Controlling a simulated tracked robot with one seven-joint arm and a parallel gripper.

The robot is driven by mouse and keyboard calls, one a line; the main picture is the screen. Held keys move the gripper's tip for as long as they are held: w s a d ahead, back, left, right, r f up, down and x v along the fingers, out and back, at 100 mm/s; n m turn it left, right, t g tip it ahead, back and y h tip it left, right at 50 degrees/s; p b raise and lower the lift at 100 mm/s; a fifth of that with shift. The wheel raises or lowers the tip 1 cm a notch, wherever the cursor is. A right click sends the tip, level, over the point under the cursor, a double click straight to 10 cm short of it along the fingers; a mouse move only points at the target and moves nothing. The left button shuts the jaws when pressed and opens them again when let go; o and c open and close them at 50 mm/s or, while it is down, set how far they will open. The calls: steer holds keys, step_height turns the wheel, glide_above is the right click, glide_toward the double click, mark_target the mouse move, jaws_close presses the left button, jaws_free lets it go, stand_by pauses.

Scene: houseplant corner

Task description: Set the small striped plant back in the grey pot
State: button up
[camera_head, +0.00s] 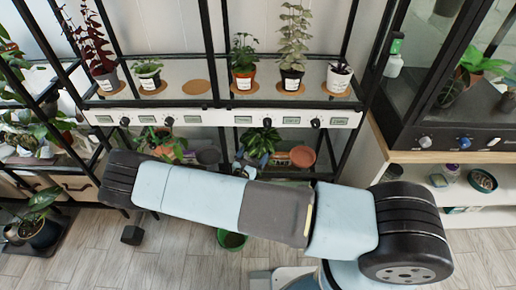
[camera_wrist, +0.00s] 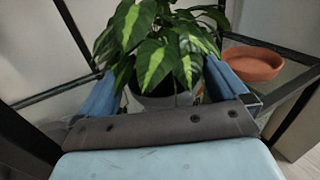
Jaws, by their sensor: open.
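The striped plant (camera_wrist: 160,48), with pointed green leaves pale along the middle, fills the upper middle of the wrist view. It also shows low behind the rack in the head view (camera_head: 262,139). A pale grey pot surface (camera_wrist: 163,101) shows under its leaves; I cannot tell how the plant sits in it. My gripper (camera_head: 246,164) is open, with one blue finger on each side of the pot in the wrist view. The leaves and my palm hide whether the fingers touch it. A small grey pot (camera_head: 208,156) stands left of my gripper in the head view.
A terracotta saucer (camera_head: 302,156) lies right of the plant. Black rack posts and a shelf edge (camera_head: 225,117) with several knobs stand close by. Several labelled plants stand on the shelf above. A green pot (camera_head: 232,240) is on the floor below my arm.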

steer(key=shift+v, duration=2.6)
